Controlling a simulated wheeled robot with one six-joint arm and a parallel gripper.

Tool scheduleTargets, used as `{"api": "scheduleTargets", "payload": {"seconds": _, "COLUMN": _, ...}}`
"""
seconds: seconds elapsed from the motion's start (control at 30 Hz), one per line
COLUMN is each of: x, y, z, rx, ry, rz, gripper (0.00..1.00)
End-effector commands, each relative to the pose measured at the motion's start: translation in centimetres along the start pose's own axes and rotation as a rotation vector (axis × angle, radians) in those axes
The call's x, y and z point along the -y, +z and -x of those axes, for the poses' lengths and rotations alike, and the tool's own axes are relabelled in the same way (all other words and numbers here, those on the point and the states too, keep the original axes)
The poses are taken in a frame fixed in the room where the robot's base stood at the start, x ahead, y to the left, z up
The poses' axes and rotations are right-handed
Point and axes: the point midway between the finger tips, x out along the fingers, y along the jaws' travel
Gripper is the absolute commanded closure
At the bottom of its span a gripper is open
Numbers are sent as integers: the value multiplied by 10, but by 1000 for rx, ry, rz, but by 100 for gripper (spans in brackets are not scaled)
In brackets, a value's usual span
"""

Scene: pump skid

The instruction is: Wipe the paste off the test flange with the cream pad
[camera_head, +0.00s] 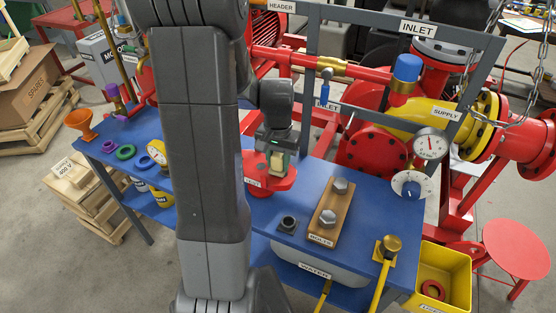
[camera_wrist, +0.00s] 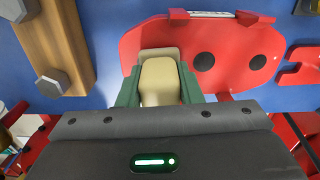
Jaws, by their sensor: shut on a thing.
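The red test flange (camera_head: 284,184) lies on the blue bench, with its label on the near-left side. It fills the upper middle of the wrist view (camera_wrist: 228,62) as a red plate with dark round holes. My gripper (camera_head: 275,167) is over the flange, its green fingers shut on the cream pad (camera_wrist: 158,82). The pad shows small in the head view between the fingers. It is at or just above the flange face; I cannot tell whether they touch. No paste is visible; the pad and my gripper hide part of the face.
A wooden board (camera_head: 331,207) with two bolts lies right of the flange, and a small dark fitting (camera_head: 288,223) stands in front. A purple ring (camera_head: 109,146) and a green ring (camera_head: 126,152) lie at the left. Red pipework rises behind.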

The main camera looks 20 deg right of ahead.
Motion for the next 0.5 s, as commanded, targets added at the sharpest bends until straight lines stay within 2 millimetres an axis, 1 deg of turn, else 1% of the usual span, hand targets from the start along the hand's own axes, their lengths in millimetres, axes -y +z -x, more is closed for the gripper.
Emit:
{"api": "scheduleTargets", "payload": {"seconds": 0.03, "x": 1, "y": -1, "z": 21, "rx": -9, "ry": -2, "rz": 2, "gripper": 92}}
{"api": "scheduleTargets", "payload": {"seconds": 0.5, "x": 5, "y": -1, "z": 62, "rx": -5, "ry": -1, "rz": 8, "gripper": 92}}
